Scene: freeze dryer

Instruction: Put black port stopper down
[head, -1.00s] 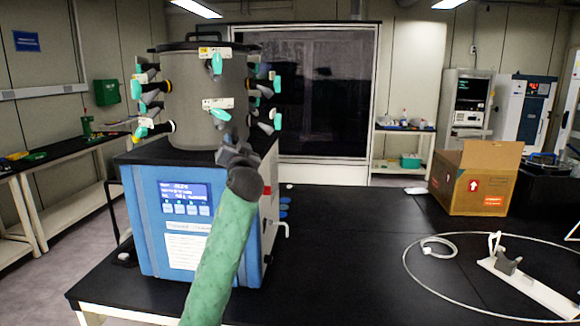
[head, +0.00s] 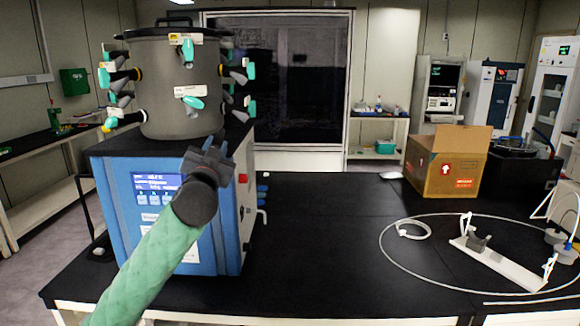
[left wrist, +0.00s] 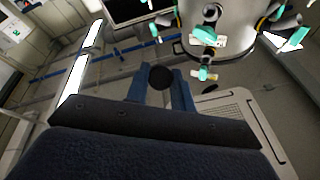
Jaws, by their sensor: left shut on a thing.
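My left gripper (head: 213,150) reaches in from the lower left on a green-sleeved arm, in front of the freeze dryer. In the left wrist view its blue fingers (left wrist: 161,92) are shut on the black port stopper (left wrist: 161,77), which shows as a small dark round shape between them. In the head view the stopper cannot be made out behind the dark gripper. The freeze dryer has a grey drum (head: 177,85) ringed with teal-handled ports, on top of a blue base unit (head: 222,225). My right gripper is not in view.
The black bench top (head: 325,240) is clear to the right of the dryer. An open cardboard box (head: 447,170) stands at its right rear. A white tube loop and a white stand (head: 500,265) lie at the right. A blue rack edge (head: 262,193) shows beside the dryer.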

